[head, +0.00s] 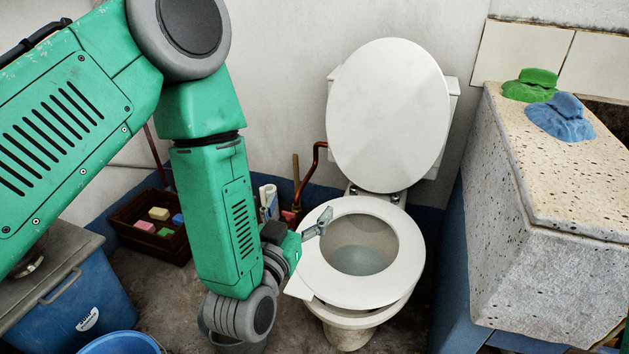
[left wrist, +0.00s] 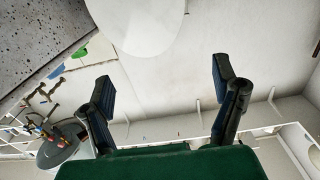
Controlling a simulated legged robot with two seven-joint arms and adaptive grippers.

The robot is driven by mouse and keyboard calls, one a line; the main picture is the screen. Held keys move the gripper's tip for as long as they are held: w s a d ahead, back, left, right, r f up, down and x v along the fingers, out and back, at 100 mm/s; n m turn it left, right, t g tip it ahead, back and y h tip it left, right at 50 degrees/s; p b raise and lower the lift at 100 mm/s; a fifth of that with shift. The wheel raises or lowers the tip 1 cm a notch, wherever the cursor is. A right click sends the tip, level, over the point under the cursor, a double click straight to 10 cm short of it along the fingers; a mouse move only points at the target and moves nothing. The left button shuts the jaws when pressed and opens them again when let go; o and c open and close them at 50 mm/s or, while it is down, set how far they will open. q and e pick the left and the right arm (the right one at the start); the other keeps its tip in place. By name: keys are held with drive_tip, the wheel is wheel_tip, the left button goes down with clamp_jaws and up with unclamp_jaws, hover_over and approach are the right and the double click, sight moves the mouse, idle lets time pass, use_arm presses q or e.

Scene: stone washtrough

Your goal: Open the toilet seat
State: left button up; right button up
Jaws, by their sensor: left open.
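The white toilet's lid (head: 388,115) stands raised against the cistern. The seat ring (head: 408,262) lies down on the bowl, and a flat white tab (head: 298,288) juts from its front left edge. My left gripper (head: 316,226) is at the left side of the seat, with a grey finger near the ring's rim; I cannot tell whether it touches. In the left wrist view my left gripper (left wrist: 163,82) has its two fingers spread, with nothing between them. The raised lid (left wrist: 145,25) shows at the top of that view. My right gripper is not in view.
A speckled stone washtrough (head: 560,180) stands close on the right, with green (head: 532,85) and blue (head: 562,118) cloths on top. A dark crate (head: 140,238) with coloured blocks, a blue bin (head: 75,300) and a blue bucket (head: 120,344) are on the left.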

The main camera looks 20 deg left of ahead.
use_arm(q)
drive_tip(key=w+b, duration=0.1)
drive_tip(key=w, duration=0.7)
drive_tip(key=shift+d+b, duration=0.25)
drive_tip(key=shift+b, duration=0.05)
drive_tip(key=shift+a+f, duration=0.15)
drive_tip(key=shift+a, duration=0.4)
drive_tip(key=shift+c, duration=0.4)
drive_tip(key=shift+a, duration=0.25)
drive_tip(key=c, duration=0.7)
clamp_jaws()
drive_tip(key=shift+d, duration=0.2)
drive_tip(key=c, duration=0.8)
unclamp_jaws()
drive_tip(key=shift+d, duration=0.25)
drive_tip(key=o, duration=1.3)
drive_tip(key=shift+d, duration=0.2)
drive_tip(key=shift+o, duration=1.4)
drive_tip(key=shift+a, duration=0.15)
drive_tip(key=s+a, duration=0.1)
drive_tip(key=s, duration=1.1)
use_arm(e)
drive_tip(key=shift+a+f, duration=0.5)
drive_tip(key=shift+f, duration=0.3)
